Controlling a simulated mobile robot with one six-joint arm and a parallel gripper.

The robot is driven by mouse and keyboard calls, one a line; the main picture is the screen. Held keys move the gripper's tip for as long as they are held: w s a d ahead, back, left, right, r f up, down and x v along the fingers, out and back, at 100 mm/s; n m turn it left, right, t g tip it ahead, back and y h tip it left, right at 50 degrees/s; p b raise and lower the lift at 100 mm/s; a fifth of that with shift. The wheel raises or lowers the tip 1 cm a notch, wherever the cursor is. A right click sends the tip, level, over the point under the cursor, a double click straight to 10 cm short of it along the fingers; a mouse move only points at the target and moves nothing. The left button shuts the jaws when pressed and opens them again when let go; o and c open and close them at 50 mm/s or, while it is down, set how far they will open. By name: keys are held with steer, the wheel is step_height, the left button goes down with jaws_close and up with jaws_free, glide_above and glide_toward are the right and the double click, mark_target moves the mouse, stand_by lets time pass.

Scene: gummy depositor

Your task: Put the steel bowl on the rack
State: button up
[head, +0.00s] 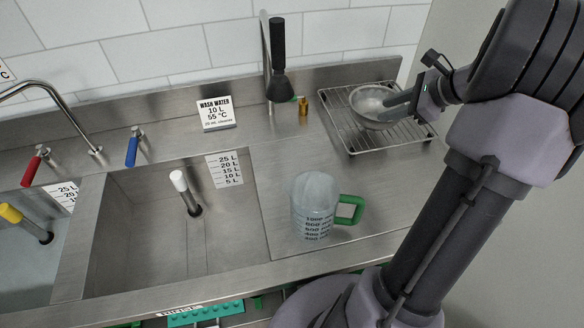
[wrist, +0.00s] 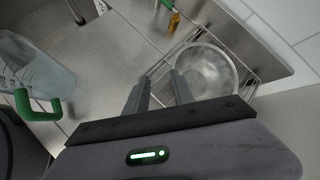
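The steel bowl (head: 371,104) sits upright on the wire rack (head: 391,137) at the right of the counter, near its back. It also shows in the wrist view (wrist: 211,71), resting on the rack's wires. My gripper (head: 389,106) reaches in from the right at the bowl's right side. In the wrist view my gripper (wrist: 161,80) has its two fingers apart with nothing held between them. One finger overlaps the bowl's edge and the other lies outside it. I cannot tell whether that finger touches the bowl.
A clear measuring jug (head: 315,212) with a green handle stands on the drainboard. The sink basin (head: 140,225) opens at left.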

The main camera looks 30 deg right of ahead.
steer(key=w+a+r+n+g, duration=0.1)
steer(key=w+a+r+n, duration=0.3)
steer(key=a, duration=0.7)
steer(key=s+a+r+n+g, duration=0.15)
steer(key=a+n, duration=0.35)
steer(key=a, duration=0.6)
steer(key=s+a+n, duration=0.7)
steer(key=a, duration=0.3)
steer(key=s+a+f+n+b, duration=0.1)
steer(key=s+a+n, duration=0.5)
steer(key=a, duration=0.4)
steer(key=shift+s+a+f+n, duration=0.15)
steer(key=shift+s+f+n, duration=0.2)
steer(key=shift+n, duration=0.25)
